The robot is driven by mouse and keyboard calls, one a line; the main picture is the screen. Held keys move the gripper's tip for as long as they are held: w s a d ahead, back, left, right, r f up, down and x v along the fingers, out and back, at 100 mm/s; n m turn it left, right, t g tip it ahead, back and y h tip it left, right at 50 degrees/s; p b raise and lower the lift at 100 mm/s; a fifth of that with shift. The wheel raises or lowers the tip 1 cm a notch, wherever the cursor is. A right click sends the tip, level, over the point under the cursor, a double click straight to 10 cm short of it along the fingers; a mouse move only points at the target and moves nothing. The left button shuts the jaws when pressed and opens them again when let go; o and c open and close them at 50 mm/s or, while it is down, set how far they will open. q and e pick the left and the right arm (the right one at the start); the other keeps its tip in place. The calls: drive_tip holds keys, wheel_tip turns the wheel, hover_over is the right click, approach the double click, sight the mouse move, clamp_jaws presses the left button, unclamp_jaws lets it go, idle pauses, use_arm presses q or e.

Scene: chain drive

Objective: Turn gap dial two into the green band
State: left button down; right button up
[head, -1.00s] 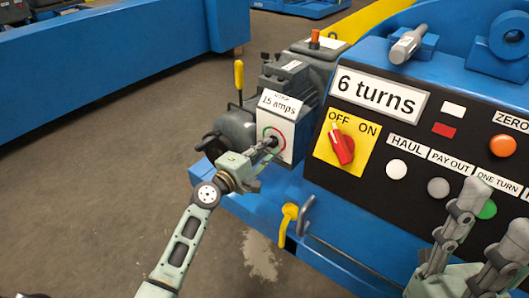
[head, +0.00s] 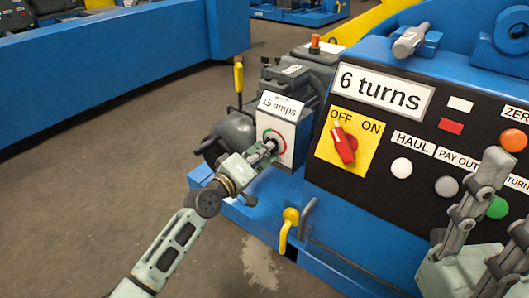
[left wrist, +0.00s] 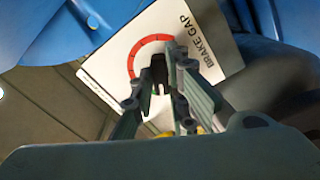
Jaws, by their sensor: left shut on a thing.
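The gap dial is a dark knob (left wrist: 158,70) on a white plate (left wrist: 112,62) lettered BRAKE GAP in the left wrist view. In the head view the white box (head: 285,118) reads 15 amps, with a red and green ring around the dial (head: 270,134). My left gripper (head: 268,147) is shut on the knob, its fingers covering part of the dial. Where the pointer stands cannot be told. My right gripper (head: 480,225) is open and empty in front of the control panel.
The black panel (head: 375,125) carries a 6 turns sign (head: 383,91), a red OFF/ON switch (head: 343,146) and several buttons. A yellow handle (head: 289,222) sticks out below. A yellow-topped lever (head: 239,78) stands behind the dial box. Floor at left is clear.

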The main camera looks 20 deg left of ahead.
use_arm(q)
drive_tip(key=shift+f, duration=0.1)
idle(0.4)
drive_tip(key=c, duration=1.7)
unclamp_jaws()
drive_tip(key=v, duration=1.2)
